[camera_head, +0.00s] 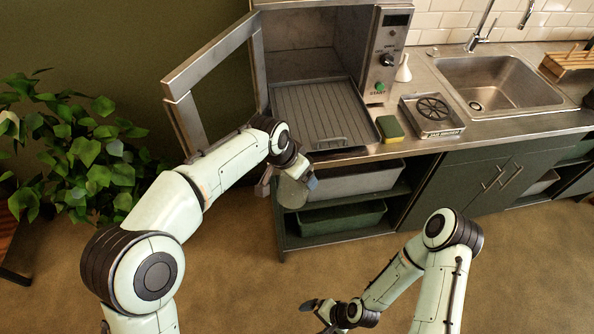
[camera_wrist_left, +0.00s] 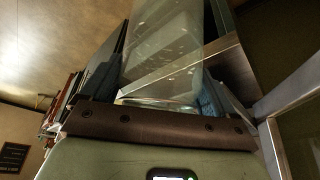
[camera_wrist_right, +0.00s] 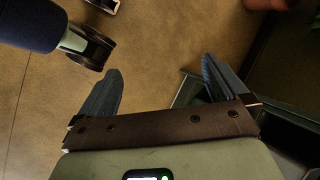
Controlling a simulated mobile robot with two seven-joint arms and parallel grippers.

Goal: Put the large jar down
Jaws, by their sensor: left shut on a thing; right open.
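The large jar (camera_head: 291,192) is clear, greenish glass. My left gripper (camera_head: 308,181) is shut on it, in front of the open oven's left side. The jar hangs in front of the lower cabinet shelves, partly hidden by my left wrist. In the left wrist view the jar (camera_wrist_left: 165,50) fills the space between the fingers; its far end is out of frame. My right gripper (camera_head: 318,306) is open and empty, low over the floor at the bottom of the head view. The right wrist view also shows its spread fingers (camera_wrist_right: 162,78) with nothing between them.
The oven (camera_head: 385,62) has its door (camera_head: 185,95) swung open to the left, with a ribbed tray (camera_head: 315,112) inside. A sponge (camera_head: 390,128), a boxed item (camera_head: 432,116), a white flask (camera_head: 404,70) and a sink (camera_head: 500,82) are on the counter. Bins (camera_head: 340,218) fill the shelves below.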

